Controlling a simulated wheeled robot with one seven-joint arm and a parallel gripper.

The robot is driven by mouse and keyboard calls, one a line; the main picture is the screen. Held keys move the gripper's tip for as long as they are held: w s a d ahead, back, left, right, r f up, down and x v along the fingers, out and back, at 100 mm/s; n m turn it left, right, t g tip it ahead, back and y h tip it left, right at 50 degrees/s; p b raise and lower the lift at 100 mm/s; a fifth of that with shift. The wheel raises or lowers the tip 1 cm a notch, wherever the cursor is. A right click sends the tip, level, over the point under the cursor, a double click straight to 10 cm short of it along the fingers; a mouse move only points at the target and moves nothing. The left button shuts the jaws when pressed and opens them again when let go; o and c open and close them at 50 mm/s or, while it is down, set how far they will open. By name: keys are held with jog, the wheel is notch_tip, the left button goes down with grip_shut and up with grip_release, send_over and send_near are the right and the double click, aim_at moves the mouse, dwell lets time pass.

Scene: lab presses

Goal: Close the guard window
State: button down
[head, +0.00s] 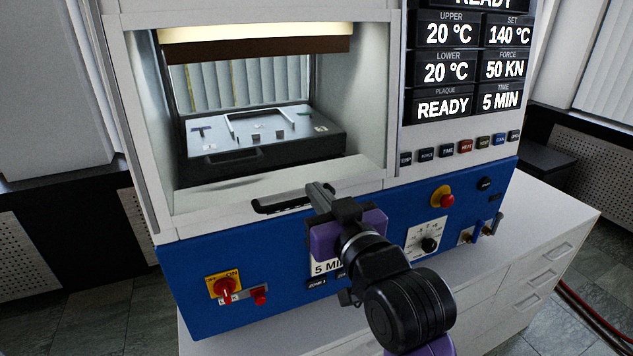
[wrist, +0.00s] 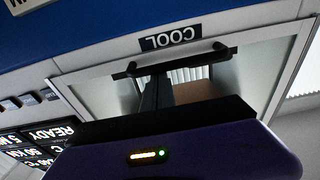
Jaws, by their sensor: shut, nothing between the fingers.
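The press has a white-framed window opening (head: 379,110) with its lit inside in clear view. A black bar handle (head: 283,204) sits on the white strip along the lower edge of the opening; it also shows in the wrist view (wrist: 205,51), where the picture is upside down. I cannot tell from the frames where the guard's clear pane stands. My gripper (head: 320,189) is shut and empty, with its fingers at the right end of the handle in the head view. In the wrist view the fingers (wrist: 153,88) reach up to the bar; contact is unclear.
Inside the opening a dark platen (head: 262,144) bears a metal frame and small pieces. Below are a red switch (head: 226,290), a red stop button (head: 446,200) and a dial (head: 428,244) on the blue front. A display panel (head: 468,60) is at right.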

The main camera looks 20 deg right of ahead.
jog(key=shift+f, duration=0.65)
jog(key=r+p, duration=0.2)
jog(key=w+r+p, duration=0.1)
jog(key=r+p, duration=0.1)
jog(key=r, duration=0.1)
jog(key=shift+w, duration=0.15)
jog(key=s, duration=1)
